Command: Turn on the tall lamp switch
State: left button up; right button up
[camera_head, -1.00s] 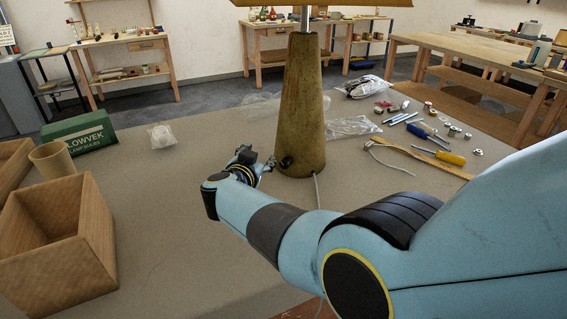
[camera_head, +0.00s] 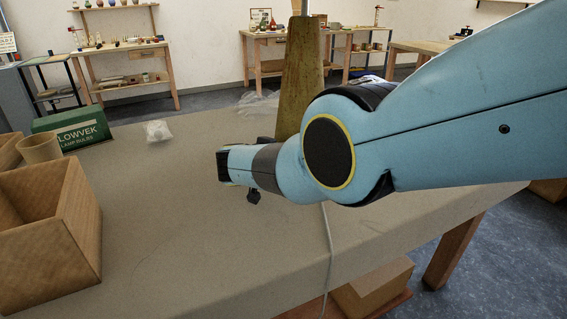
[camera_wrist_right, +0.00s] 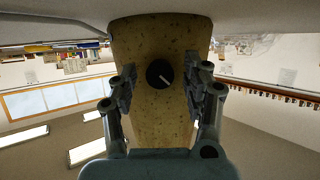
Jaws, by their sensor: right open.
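The tall lamp's tapered, mottled brown-yellow body (camera_head: 301,75) stands on the table in the head view, its lower part hidden behind my right arm. In the right wrist view, which is upside down, the lamp body (camera_wrist_right: 152,118) fills the middle. Its round black switch knob (camera_wrist_right: 160,73) with a pale line faces the camera. My right gripper (camera_wrist_right: 158,86) is open, with one finger on each side of the knob. I see no clear contact with it. In the head view the right gripper (camera_head: 254,196) is mostly hidden by its wrist. My left gripper is out of view.
An open cardboard box (camera_head: 45,250), a brown cup (camera_head: 40,149) and a green bulb box (camera_head: 75,130) stand on the left of the table. A clear plastic bag (camera_head: 158,131) lies nearby. A pale cord (camera_head: 328,240) hangs over the front edge. The table's middle-left is clear.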

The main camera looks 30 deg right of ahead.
jog(key=shift+w+d, duration=0.1)
jog(key=shift+c, duration=0.3)
grip_shut()
